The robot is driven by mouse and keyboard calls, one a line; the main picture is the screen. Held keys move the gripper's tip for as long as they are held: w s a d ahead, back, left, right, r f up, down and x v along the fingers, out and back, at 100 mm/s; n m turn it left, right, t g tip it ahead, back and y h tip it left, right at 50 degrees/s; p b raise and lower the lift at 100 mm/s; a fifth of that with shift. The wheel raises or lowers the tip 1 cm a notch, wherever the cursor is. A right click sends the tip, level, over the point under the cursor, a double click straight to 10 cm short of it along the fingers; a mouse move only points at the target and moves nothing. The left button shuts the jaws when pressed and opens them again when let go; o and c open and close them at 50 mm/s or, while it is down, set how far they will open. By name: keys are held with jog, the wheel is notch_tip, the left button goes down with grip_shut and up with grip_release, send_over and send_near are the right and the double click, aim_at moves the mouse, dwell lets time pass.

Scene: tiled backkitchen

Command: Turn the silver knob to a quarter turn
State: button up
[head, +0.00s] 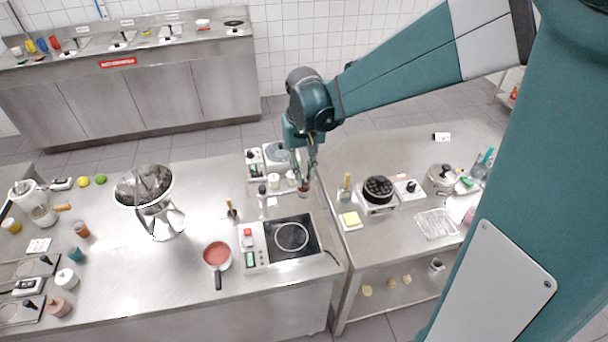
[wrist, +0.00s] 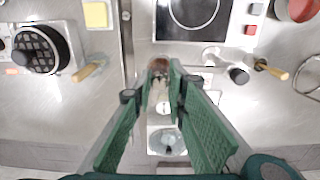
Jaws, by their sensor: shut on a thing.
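My gripper (head: 305,178) hangs over the gap at the right end of the left steel counter, pointing down. In the wrist view its green fingers (wrist: 166,68) are close together at the tips. They are shut on a small brown thing (wrist: 157,63), partly hidden by the fingers, which also shows below the fingertips in the head view (head: 304,189). I cannot make out a clearly silver knob. A white unit with dark dials (head: 253,161) and a round grey plate (head: 277,152) stand just behind my gripper.
An induction hob (head: 291,236) with a red button and a red-filled pan (head: 217,255) are in front. A black-topped grinder (head: 262,190) and white jars (head: 273,180) stand close by. A burner (head: 377,190) is on the right counter.

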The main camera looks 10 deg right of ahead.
aim_at(304, 176)
jog(key=shift+m, duration=1.1)
jog(key=o, duration=0.9)
jog(key=shift+r, duration=0.1)
jog(key=shift+r, duration=5.9)
